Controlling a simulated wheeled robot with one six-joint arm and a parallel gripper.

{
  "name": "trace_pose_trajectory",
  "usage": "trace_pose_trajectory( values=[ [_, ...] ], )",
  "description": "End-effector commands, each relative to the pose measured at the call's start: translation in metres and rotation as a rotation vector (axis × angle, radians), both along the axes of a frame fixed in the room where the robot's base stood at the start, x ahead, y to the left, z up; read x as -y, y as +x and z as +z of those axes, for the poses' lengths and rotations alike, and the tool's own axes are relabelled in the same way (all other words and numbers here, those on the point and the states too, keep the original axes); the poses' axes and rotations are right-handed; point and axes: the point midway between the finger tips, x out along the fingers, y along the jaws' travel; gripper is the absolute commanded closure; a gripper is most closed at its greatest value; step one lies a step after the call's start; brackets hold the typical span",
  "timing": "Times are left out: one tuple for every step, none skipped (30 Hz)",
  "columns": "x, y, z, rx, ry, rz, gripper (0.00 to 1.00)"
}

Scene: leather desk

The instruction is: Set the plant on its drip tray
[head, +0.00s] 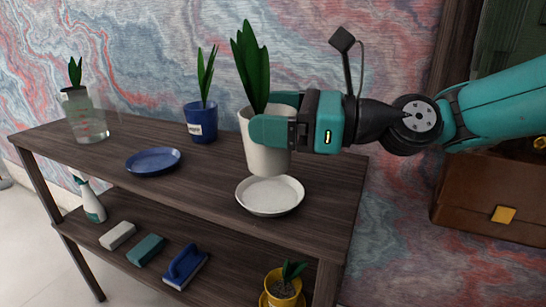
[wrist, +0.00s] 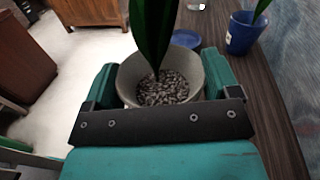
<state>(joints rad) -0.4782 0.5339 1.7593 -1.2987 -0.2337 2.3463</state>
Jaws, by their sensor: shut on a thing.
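A white pot with a tall green-leaved plant (head: 262,155) is held by my gripper (head: 272,130), whose fingers are closed around its sides. The pot is upright and appears to be just above the white drip tray (head: 270,208), a shallow round dish near the shelf's front right. In the wrist view the pot (wrist: 128,78) sits between my gripper's two teal fingers (wrist: 160,85), with dark gravel inside. The white tray is hidden in the wrist view.
A blue pot with a plant (head: 201,122) stands behind left, and a blue tray (head: 153,161) lies front left. The lower shelf holds a spray bottle (head: 91,203), blocks, a brush (head: 186,265) and a yellow pot (head: 283,290).

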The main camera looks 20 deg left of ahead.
Motion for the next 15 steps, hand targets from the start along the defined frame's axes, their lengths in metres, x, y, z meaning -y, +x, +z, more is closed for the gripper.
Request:
trace_pose_trajectory(
  values=[
    [0.0, 0.0, -0.011, -0.003, 0.0, 0.001, 0.66],
    [0.0, 0.0, -0.017, -0.004, -0.001, 0.001, 0.66],
    [0.0, 0.0, -0.026, -0.004, -0.002, 0.001, 0.66],
    [0.0, 0.0, -0.032, -0.005, -0.002, 0.001, 0.66],
    [0.0, 0.0, -0.037, -0.005, -0.001, 0.001, 0.66],
    [-0.001, 0.0, -0.042, -0.004, 0.0, 0.001, 0.66],
    [-0.001, 0.0, -0.046, -0.003, 0.001, 0.001, 0.66],
    [-0.001, 0.0, -0.048, -0.003, 0.002, 0.001, 0.66],
    [0.0, 0.0, -0.051, -0.002, 0.002, 0.001, 0.66],
    [0.0, 0.0, -0.052, -0.001, 0.002, 0.001, 0.66],
    [-0.001, 0.0, -0.052, -0.001, 0.002, 0.001, 0.66],
    [-0.001, -0.001, -0.052, 0.0, 0.002, 0.001, 0.66],
    [-0.001, 0.0, -0.052, 0.0, 0.002, 0.001, 0.66],
    [-0.001, -0.001, -0.051, 0.0, 0.002, 0.001, 0.66],
    [-0.001, -0.001, -0.051, 0.0, 0.002, 0.001, 0.66]
  ],
)
